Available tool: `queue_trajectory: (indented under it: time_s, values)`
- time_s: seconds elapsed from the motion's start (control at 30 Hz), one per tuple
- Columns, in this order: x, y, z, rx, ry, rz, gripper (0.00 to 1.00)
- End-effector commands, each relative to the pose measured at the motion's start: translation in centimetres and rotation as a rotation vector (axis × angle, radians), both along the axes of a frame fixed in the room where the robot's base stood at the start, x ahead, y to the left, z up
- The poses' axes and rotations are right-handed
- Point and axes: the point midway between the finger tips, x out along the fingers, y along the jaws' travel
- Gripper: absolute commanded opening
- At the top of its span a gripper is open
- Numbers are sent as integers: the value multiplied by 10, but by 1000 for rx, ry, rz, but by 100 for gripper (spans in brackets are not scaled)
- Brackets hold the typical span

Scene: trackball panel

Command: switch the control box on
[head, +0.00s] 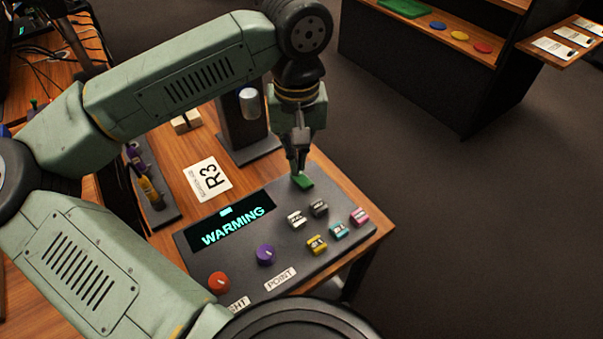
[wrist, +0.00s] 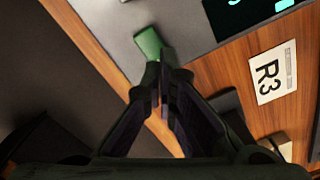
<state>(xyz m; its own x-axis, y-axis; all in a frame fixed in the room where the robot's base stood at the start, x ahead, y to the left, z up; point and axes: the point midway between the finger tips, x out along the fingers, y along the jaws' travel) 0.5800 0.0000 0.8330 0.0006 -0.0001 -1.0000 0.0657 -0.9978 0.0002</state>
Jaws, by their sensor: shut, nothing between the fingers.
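The control box (head: 293,252) is a dark grey panel on the wooden table. Its display (head: 231,222) is lit and reads "WARMING". A green switch (head: 302,182) sits at the box's far corner; it also shows in the wrist view (wrist: 149,43). My gripper (head: 298,170) points down right at the green switch, with its fingertips at or just above it. In the wrist view the shut, empty fingers (wrist: 161,75) overlap the near end of the switch. I cannot tell whether they touch it.
The box also carries an orange knob (head: 219,282), a purple knob (head: 265,255) and several small coloured keys (head: 339,230). A white R3 card (head: 208,179) and a dark stand (head: 240,135) lie behind it. Open floor is to the right.

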Motion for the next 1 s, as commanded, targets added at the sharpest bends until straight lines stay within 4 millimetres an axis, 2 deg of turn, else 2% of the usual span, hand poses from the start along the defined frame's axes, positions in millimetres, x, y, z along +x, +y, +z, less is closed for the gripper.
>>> queue_trajectory:
  time_s: [0.53, 1.0]
  values:
    - [0, 0, 46, 0, 0, 0, 0]
    - [0, 0, 47, 0, 1, 0, 0]
